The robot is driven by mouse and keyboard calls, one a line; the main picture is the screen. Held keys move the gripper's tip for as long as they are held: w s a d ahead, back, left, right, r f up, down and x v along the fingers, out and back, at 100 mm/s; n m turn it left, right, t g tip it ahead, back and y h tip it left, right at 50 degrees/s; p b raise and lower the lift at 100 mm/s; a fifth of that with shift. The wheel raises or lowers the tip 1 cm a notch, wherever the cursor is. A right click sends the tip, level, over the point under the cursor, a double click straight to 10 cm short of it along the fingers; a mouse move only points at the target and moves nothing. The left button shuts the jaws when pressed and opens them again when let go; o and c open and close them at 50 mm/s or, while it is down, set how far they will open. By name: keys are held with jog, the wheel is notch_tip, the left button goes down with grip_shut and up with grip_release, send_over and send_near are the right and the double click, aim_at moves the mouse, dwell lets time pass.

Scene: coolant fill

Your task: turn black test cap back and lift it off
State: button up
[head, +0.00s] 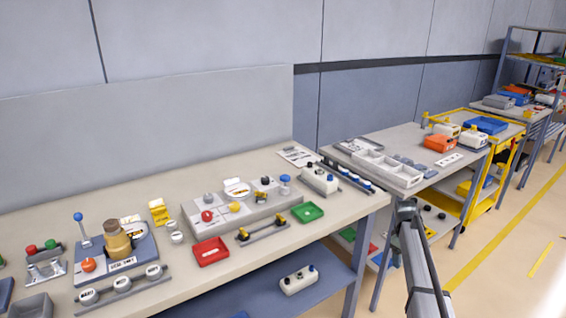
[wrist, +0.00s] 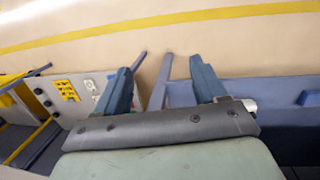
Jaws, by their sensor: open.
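My gripper (wrist: 162,80) shows in the wrist view with its two blue-grey fingers wide apart and nothing between them. It points toward the floor, away from the bench top. A similar white container (head: 299,281) with dark and blue caps lies on the bench's lower shelf. The caps are too small to tell for certain which is the black test cap. My gripper is apart from both containers.
A grey fixture block (head: 240,211), a red tray (head: 211,251) and a green tray (head: 307,212) sit on the bench. A second table (head: 400,140) and a yellow cart (head: 470,117) stand to the right. Floor with a yellow line (head: 490,232) is open beyond.

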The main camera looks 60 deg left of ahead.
jog(key=s+a+r+n, duration=0.1)
jog(key=s+a+r, duration=0.2)
jog(key=a+r, duration=0.3)
jog(key=s+a+r+n, duration=0.1)
jog(key=s+a+r, duration=0.2)
jog(key=a+r, duration=0.4)
jog(key=s+a+r+n+y, duration=0.1)
jog(key=s+a+r+n, duration=0.1)
jog(key=a+r, duration=0.5)
jog(key=shift+s+a+r+t, duration=0.1)
jog(key=shift+s+a, duration=0.15)
jog(key=shift+a, duration=0.3)
jog(key=shift+s+a+r+t, duration=0.1)
jog(key=shift+s+a, duration=0.1)
jog(key=shift+a, duration=0.35)
jog(key=shift+s+a+t, duration=0.1)
jog(key=shift+s+a, duration=0.15)
jog(key=shift+a, duration=0.3)
jog(key=s+a+r+n, duration=0.2)
jog(key=s+a+r, duration=0.4)
jog(key=s+a, duration=0.4)
jog(key=n+g, duration=0.1)
jog(key=g, duration=0.1)
send_near(260, 193)
notch_tip(260, 193, down, 10)
jog(key=shift+w+f, duration=0.15)
jog(key=shift+f, duration=0.05)
